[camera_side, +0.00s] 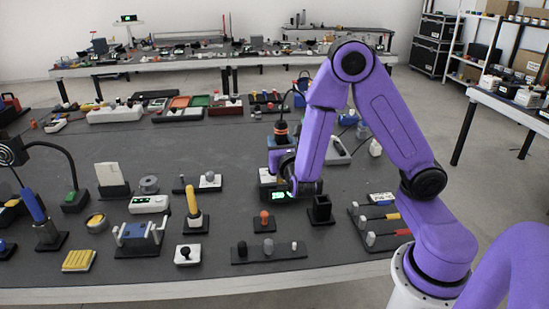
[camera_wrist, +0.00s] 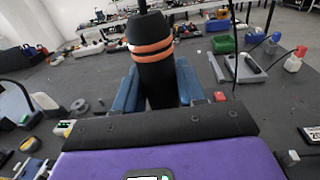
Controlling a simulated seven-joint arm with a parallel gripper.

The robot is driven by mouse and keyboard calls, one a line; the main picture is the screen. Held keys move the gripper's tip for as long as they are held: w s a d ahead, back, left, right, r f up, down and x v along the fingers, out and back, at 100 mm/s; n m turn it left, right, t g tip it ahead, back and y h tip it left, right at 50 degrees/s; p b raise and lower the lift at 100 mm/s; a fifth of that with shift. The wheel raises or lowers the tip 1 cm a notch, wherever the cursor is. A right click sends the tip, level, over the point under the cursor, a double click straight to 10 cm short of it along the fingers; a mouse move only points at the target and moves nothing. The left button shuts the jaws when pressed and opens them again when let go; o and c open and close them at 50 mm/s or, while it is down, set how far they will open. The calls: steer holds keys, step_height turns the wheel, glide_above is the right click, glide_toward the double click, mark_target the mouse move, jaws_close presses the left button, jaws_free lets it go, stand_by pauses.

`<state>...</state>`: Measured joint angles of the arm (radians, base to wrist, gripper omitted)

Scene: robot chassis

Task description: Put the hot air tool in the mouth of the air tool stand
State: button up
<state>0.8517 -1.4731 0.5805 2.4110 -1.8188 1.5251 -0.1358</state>
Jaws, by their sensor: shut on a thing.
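The hot air tool (camera_wrist: 153,62) is a black cylinder with orange bands, held between the blue fingers of my gripper (camera_wrist: 158,88) in the wrist view. In the side view the tool (camera_side: 281,131) stands roughly upright above my gripper (camera_side: 281,148), over the bench, with a thin dark cable at its top. Its lower end is hidden by the gripper. A black, square-topped holder on a flat base, which looks like the air tool stand (camera_side: 320,209), is on the bench to the right of and nearer than the gripper. I cannot make out the stand in the wrist view.
A white-and-black unit with a green display (camera_side: 279,195) is below my gripper. A small orange-topped piece (camera_side: 264,220) and a black strip with pegs (camera_side: 268,252) are nearby.

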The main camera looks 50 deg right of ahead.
steer(key=s+d+f+m+g+h, duration=0.1)
steer(key=s+d+m+g+h, duration=0.2)
steer(key=s+d+m+g, duration=0.1)
steer(key=s+d+f+m+g+h, duration=0.2)
steer(key=s+d+m+g+h, duration=0.1)
steer(key=d+g, duration=0.5)
steer(key=shift+s+m+g, duration=0.6)
steer(key=shift+m+g, duration=0.3)
steer(key=shift+m, duration=0.5)
steer(key=shift+f, duration=2.85)
step_height(320, 180, down, 7)
stand_by(1.5)
steer(key=o, duration=1.1)
steer(key=shift+c, duration=0.2)
